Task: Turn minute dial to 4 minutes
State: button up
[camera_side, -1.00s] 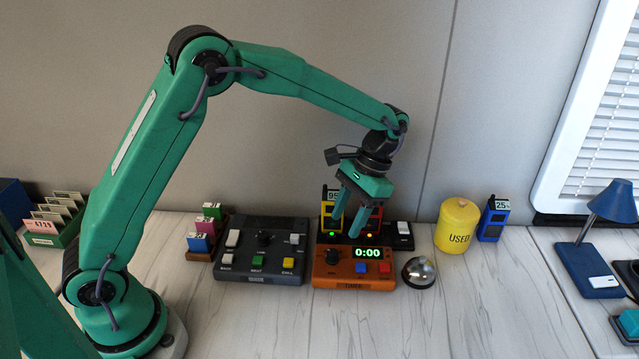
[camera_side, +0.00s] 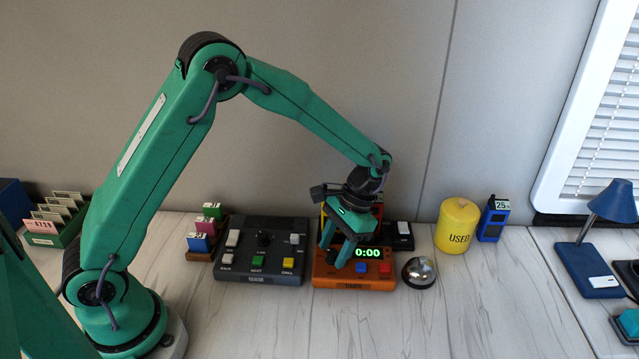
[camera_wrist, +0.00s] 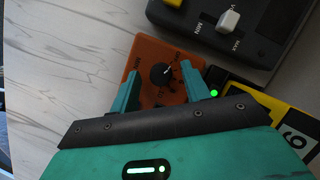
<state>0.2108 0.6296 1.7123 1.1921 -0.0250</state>
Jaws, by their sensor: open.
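The orange timer box (camera_side: 335,282) sits on the table, its green display (camera_side: 368,253) reading 0:00. A blue button (camera_side: 361,268) and a red button (camera_side: 384,268) are on its front right. In the wrist view its black minute dial (camera_wrist: 162,74) with a white pointer mark is visible. My gripper (camera_side: 334,257) is open and low over the left part of the timer. In the wrist view my gripper's fingers (camera_wrist: 160,88) stand on either side of the dial, apart from it. In the side view the fingers partly hide the dial.
A dark control panel (camera_side: 225,247) with a knob, slider and buttons stands just left of the timer. A silver bell (camera_side: 419,272) is close on the right. Behind are battery chargers, a white switch (camera_side: 403,229) and the yellow USED canister (camera_side: 458,227).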

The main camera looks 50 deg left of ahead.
jog(key=shift+c, duration=0.5)
jog(key=c, duration=0.9)
jog(key=shift+m, duration=0.3)
jog(key=shift+d+m, duration=0.1)
jog(key=shift+m, duration=0.7)
jog(key=o, duration=1)
jog(key=shift+r, duration=0.1)
